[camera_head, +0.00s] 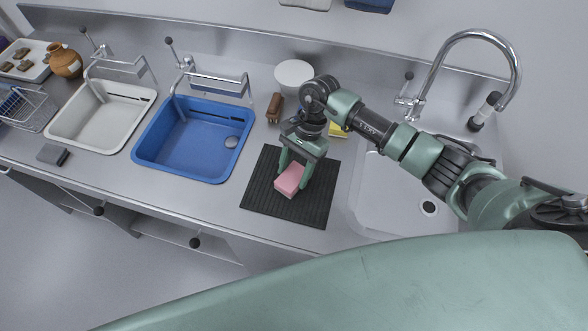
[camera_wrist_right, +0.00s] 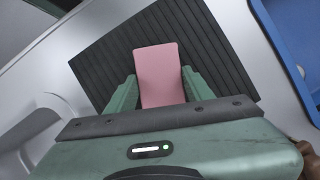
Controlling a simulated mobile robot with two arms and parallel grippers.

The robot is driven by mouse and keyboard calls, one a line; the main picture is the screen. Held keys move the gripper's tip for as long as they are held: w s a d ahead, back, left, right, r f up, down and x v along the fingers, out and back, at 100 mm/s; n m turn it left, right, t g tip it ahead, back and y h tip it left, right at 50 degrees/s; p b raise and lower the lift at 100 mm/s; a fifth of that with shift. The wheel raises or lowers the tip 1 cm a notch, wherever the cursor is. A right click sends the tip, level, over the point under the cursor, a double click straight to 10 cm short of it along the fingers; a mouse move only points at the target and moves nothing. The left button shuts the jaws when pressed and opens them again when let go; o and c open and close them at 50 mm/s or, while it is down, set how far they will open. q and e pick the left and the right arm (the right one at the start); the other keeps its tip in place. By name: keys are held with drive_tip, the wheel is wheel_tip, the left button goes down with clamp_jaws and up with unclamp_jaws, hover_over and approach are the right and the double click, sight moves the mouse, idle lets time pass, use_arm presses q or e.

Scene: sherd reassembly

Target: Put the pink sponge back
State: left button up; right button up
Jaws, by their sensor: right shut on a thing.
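The pink sponge (camera_head: 290,180) is a small block at the black ribbed mat (camera_head: 258,190) in the head view. My right gripper (camera_head: 294,176) comes down over it from above and is shut on it. In the right wrist view the pink sponge (camera_wrist_right: 158,75) sits between the two green fingers (camera_wrist_right: 160,92), with the mat (camera_wrist_right: 215,60) behind it. I cannot tell whether the sponge touches the mat or is just above it. My left gripper is not in view.
A blue basin (camera_head: 190,140) and a white basin (camera_head: 95,120) lie left of the mat; a sink (camera_head: 385,195) lies right. A white bowl (camera_head: 294,74), a brown brush (camera_head: 273,108) and a yellow item (camera_head: 337,130) stand behind. A grey block (camera_head: 52,155) lies at the far left.

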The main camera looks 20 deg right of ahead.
drive_tip(key=shift+f, duration=0.15)
drive_tip(key=o, duration=1.2)
drive_tip(key=shift+r, duration=0.2)
drive_tip(key=b+v, duration=0.3)
drive_tip(key=v, duration=0.9)
drive_tip(key=shift+b, duration=0.4)
